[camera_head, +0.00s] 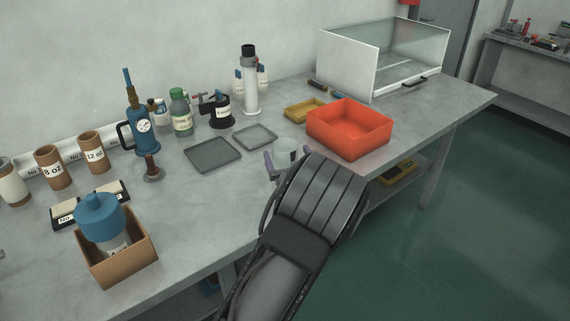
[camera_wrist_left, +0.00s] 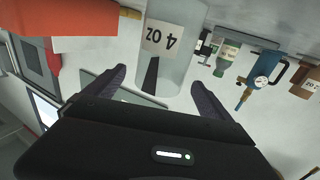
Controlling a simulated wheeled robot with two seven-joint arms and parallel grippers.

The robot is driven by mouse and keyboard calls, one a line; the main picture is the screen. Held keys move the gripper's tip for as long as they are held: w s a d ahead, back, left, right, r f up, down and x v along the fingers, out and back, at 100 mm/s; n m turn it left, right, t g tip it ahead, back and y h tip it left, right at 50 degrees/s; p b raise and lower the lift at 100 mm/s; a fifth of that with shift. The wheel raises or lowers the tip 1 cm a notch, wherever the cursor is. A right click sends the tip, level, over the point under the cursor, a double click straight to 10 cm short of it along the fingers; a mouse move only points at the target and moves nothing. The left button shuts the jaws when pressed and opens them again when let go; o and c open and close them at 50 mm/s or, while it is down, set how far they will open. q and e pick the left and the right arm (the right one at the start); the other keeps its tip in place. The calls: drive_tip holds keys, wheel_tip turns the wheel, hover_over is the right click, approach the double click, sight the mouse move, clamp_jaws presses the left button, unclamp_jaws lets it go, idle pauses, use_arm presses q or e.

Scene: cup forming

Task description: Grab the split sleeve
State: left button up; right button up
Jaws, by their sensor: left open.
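The split sleeve (camera_head: 286,147) is a pale, translucent cylinder standing on the table near its front edge. In the left wrist view the sleeve (camera_wrist_left: 178,63) appears upside down, with a "4 OZ" label and a dark slit below it. My left gripper (camera_head: 287,158) is open, with one purple-grey finger on each side of the sleeve. In the wrist view the left gripper's fingertips (camera_wrist_left: 158,78) flank the sleeve's sides. A gap shows at the left finger; contact at the right one is unclear. My forearm hides part of the table edge. My right gripper is not in view.
An orange bin (camera_head: 348,130) stands close right of the sleeve, with a yellow tray (camera_head: 305,110) behind it. Two grey trays, a dark one (camera_head: 212,154) and a lighter one (camera_head: 255,137), lie to the left. A cardboard box (camera_head: 135,272) holds a blue-topped container.

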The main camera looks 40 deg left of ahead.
sight(282, 142)
use_arm(q)
drive_tip(key=x, duration=0.3)
drive_tip(key=shift+w+a, duration=0.2)
drive_tip(key=shift+c, duration=0.5)
drive_tip(key=c, duration=1.8)
drive_tip(key=shift+o, duration=0.2)
drive_tip(key=shift+r, duration=0.1)
wheel_tip(282, 142, up, 10)
